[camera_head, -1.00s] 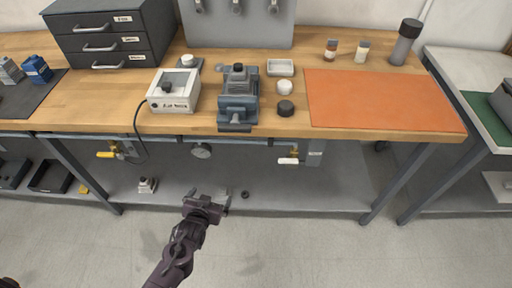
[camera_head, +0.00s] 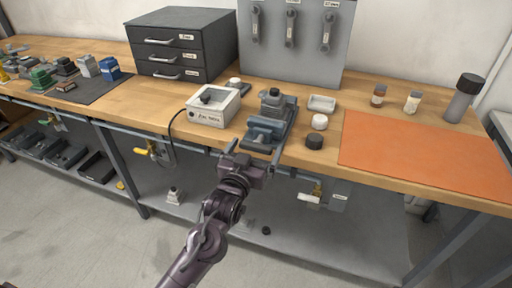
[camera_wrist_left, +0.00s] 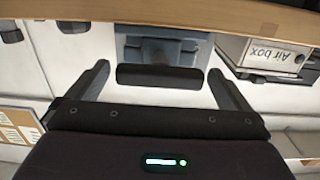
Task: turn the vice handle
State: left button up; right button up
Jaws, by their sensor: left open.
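The blue-grey vice (camera_head: 268,122) stands at the front edge of the wooden bench, right of the white air box. My left gripper (camera_head: 253,150) is at the bench edge just in front of the vice, open, with its fingers pointing toward it. In the left wrist view, a dark horizontal bar (camera_wrist_left: 160,77), which looks like the vice handle, lies between the two spread fingers, with small gaps at both ends. The vice body (camera_wrist_left: 162,48) is behind it. In the head view the handle is hard to make out. My right gripper is not in view.
The white air box (camera_head: 213,106) stands left of the vice; it also shows in the left wrist view (camera_wrist_left: 262,54). A black knob (camera_head: 314,141) and a white jar (camera_head: 319,122) stand close on the right. An orange mat (camera_head: 425,155) lies clear further right.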

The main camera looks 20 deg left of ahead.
pick_arm(q)
jog(key=shift+w, duration=0.6)
